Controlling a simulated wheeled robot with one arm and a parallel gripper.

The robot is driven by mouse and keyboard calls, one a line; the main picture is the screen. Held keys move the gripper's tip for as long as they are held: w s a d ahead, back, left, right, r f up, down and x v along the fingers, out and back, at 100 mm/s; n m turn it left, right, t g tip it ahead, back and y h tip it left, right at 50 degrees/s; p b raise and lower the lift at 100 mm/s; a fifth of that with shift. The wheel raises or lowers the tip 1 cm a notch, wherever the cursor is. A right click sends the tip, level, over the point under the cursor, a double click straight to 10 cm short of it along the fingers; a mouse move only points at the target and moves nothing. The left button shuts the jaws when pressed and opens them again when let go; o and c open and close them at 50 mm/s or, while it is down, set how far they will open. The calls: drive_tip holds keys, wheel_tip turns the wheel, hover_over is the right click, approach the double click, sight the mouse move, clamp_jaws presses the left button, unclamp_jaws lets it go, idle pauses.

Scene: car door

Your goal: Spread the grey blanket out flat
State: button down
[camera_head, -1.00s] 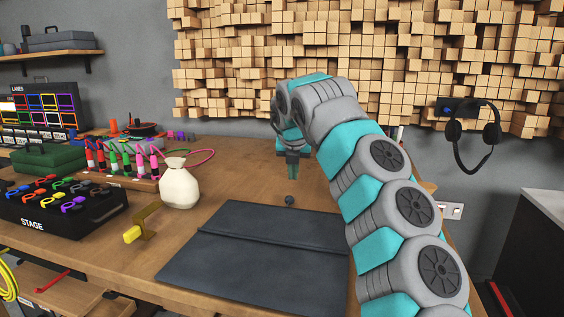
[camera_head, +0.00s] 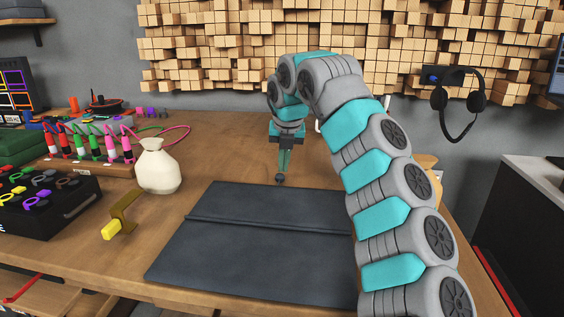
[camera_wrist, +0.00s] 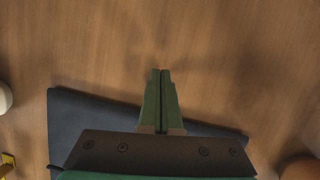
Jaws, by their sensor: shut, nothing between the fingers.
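The dark grey blanket (camera_head: 250,262) lies on the wooden table, with a raised ridge or fold line running across it. Its far part (camera_head: 255,202) lies beyond that line. Whether layers overlap there is unclear. In the wrist view, my green fingers (camera_wrist: 160,72) are together and empty over bare wood. The blanket (camera_wrist: 80,110) shows behind them, partly hidden by the gripper body.
A black stage box (camera_head: 45,205) and a rack of coloured plugs (camera_head: 90,150) are further left. Bare table (camera_head: 225,140) lies beyond the blanket. My arm fills the right side.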

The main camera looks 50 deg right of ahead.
drive_tip(key=v, duration=0.7)
drive_tip(key=shift+r+p, duration=0.3)
drive_tip(key=shift+r, duration=0.1)
drive_tip(key=shift+s, duration=0.15)
idle(0.3)
